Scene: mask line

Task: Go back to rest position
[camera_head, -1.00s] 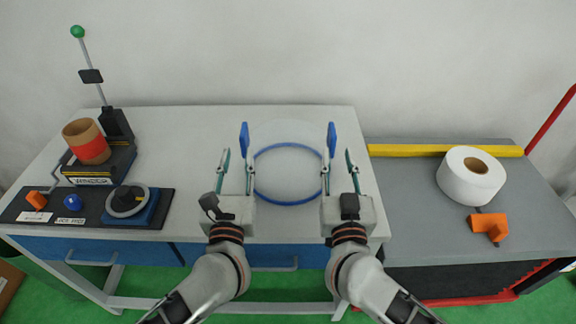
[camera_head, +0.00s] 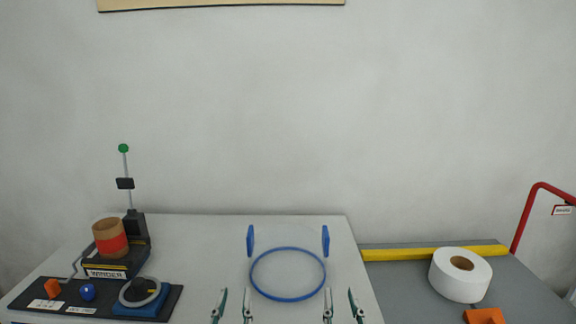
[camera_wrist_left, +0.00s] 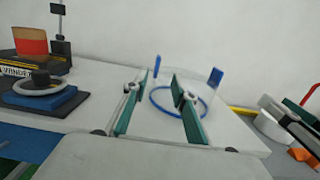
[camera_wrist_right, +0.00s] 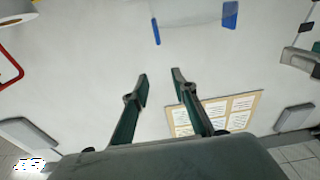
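My left gripper (camera_head: 232,306) is at the bottom of the head view, in front of a blue ring with a clear face shield and two blue side tabs (camera_head: 288,274). Its two fingers are spread and empty, and this also shows in the left wrist view (camera_wrist_left: 155,95). My right gripper (camera_head: 342,306) is beside it to the right, with its fingers spread and empty. In the right wrist view its fingers (camera_wrist_right: 160,85) point toward the wall, with nothing between them. The face shield rests on the white table (camera_head: 200,240), apart from both grippers.
A winder (camera_head: 118,262) with an orange-banded roll stands at the left, behind a black control panel (camera_head: 165,312). A white roll (camera_head: 460,278), a yellow bar (camera_head: 430,253) and an orange piece (camera_head: 484,316) lie on the grey table at the right. A red rail (camera_head: 520,222) stands beyond.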

